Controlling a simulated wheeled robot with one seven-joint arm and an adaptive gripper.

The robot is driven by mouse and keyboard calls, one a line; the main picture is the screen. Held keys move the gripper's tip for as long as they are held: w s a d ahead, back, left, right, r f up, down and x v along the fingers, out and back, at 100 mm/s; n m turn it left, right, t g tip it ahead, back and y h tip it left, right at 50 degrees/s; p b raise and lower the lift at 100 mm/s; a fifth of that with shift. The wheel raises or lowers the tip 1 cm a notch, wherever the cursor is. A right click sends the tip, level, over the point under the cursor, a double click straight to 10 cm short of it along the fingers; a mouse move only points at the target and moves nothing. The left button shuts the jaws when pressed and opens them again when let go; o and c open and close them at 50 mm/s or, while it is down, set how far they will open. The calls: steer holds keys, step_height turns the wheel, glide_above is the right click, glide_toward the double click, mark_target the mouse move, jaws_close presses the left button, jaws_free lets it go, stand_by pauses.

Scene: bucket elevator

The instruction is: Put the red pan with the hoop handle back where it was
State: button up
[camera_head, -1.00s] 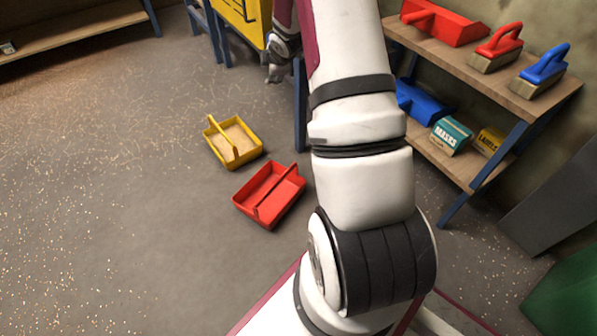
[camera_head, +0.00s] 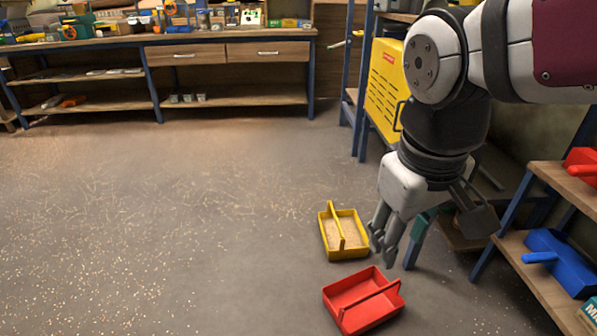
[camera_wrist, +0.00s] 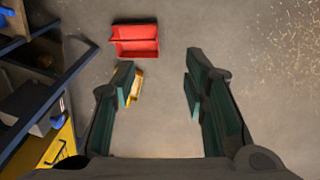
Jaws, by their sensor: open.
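The red pan with the hoop handle (camera_head: 345,292) sits on the floor. It looks empty, and its bar handle spans the top. In the wrist view it shows beyond the fingertips, upper left (camera_wrist: 135,48). My gripper (camera_head: 384,245) hangs open and empty above the floor, right of the yellow pan and above the red pan in the head view. In the wrist view its fingers (camera_wrist: 158,84) are wide apart with bare floor between them.
A yellow pan (camera_head: 359,252) holding tan grains sits just behind the red pan; my left finger partly hides it in the wrist view. A shelf (camera_head: 540,290) at right carries a blue scoop (camera_head: 570,268) and a red scoop (camera_head: 582,168).

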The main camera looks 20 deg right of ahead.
steer(key=s+a+m+g+y, duration=0.1)
steer(key=s+a, duration=0.3)
steer(key=s, duration=0.6)
steer(key=shift+s+a+f, duration=0.25)
steer(key=shift+f, duration=0.2)
